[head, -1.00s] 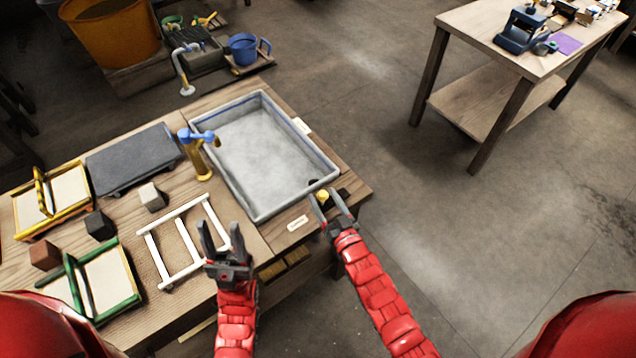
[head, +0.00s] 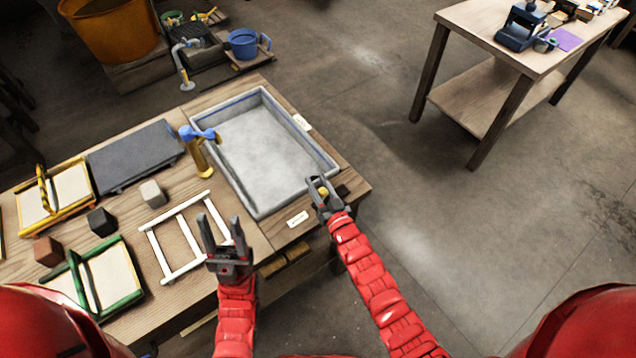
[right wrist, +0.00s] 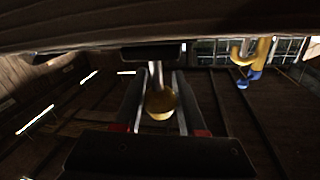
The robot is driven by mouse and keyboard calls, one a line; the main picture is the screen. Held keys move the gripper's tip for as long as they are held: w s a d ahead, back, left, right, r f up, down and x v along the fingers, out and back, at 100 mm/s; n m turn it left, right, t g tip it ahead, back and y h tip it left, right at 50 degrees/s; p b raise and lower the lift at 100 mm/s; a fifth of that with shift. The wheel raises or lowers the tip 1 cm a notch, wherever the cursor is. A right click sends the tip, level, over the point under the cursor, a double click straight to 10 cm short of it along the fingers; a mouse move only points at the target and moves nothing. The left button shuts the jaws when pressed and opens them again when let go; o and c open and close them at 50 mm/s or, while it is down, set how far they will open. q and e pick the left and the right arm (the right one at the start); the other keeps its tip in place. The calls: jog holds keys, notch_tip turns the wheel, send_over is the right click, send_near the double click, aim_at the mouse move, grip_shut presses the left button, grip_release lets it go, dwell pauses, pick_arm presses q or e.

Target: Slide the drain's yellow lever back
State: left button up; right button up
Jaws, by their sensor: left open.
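The drain's yellow lever knob (head: 323,191) is at the near right corner of the grey basin (head: 250,210). In the right wrist view the rounded yellow knob (right wrist: 161,103) sits on a metal stem between my right gripper's fingers. My right gripper (head: 322,188) has one finger on each side of the knob. The gap to the fingers is too small to tell whether they touch it. My left gripper (head: 222,232) is open and empty, above the bench beside the white frame.
On the wooden bench (head: 262,240) are a white ladder-like frame (head: 185,240), a grey slab (head: 133,157), small blocks, yellow and green framed moulds, and a brass tap with blue handle (head: 197,150). A white label (head: 298,219) lies near the basin.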

grip_shut()
dwell(0.6)
dwell(0.3)
